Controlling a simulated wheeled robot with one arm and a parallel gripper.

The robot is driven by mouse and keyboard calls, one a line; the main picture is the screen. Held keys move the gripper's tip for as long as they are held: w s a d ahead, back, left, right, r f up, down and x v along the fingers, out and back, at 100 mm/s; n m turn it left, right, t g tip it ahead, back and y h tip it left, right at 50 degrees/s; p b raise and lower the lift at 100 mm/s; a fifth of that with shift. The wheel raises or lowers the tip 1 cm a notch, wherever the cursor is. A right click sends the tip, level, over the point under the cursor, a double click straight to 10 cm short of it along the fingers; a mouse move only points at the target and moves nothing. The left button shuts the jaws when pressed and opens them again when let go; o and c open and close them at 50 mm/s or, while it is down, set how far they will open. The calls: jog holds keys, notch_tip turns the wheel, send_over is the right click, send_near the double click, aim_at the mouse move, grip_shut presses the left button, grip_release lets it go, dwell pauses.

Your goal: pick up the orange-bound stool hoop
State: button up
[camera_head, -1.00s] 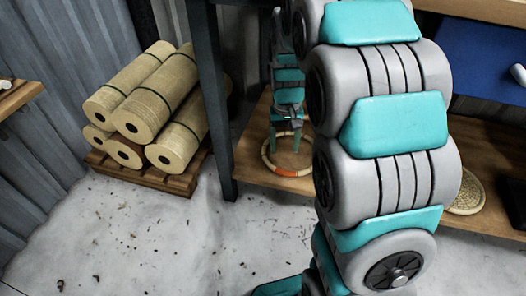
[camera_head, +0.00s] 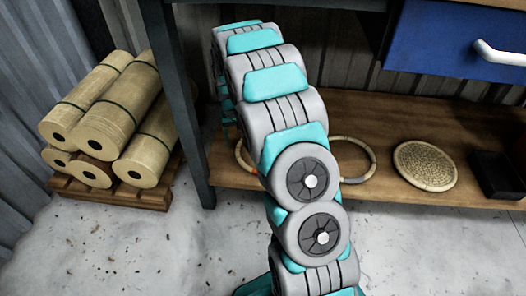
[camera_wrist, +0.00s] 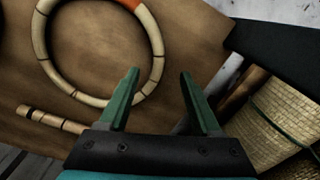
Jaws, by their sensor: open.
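The orange-bound stool hoop (camera_wrist: 157,50) is a pale rattan ring with dark joints, lying on the wooden shelf. Its orange binding (camera_wrist: 128,3) shows at the top edge of the wrist view. In the head view only the left arc of the hoop (camera_head: 239,156) shows; my arm hides the rest. My gripper (camera_wrist: 160,72) is open and empty. Its two dark green fingers reach over the shelf, with the hoop's right-hand rim appearing between the fingertips. The left finger overlaps the lower right rim. I cannot tell the height of the fingertips above the rim.
The shelf (camera_head: 420,112) also holds a second hoop (camera_head: 373,158), a round woven disc (camera_head: 426,165) and a dark box (camera_head: 497,174). A dark table leg (camera_head: 178,110) stands left of the hoop. Rattan rolls (camera_head: 110,125) lie on a pallet beyond it. A blue drawer (camera_head: 455,45) is above.

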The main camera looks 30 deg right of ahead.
aim_at(239, 154)
jog(key=f, duration=0.2)
jog(key=f+b, duration=0.1)
jog(key=f, duration=0.4)
jog(key=shift+w+d+f, duration=0.25)
jog(key=shift+w+f, duration=0.1)
jog(key=shift+f, duration=0.05)
grip_shut()
dwell(0.3)
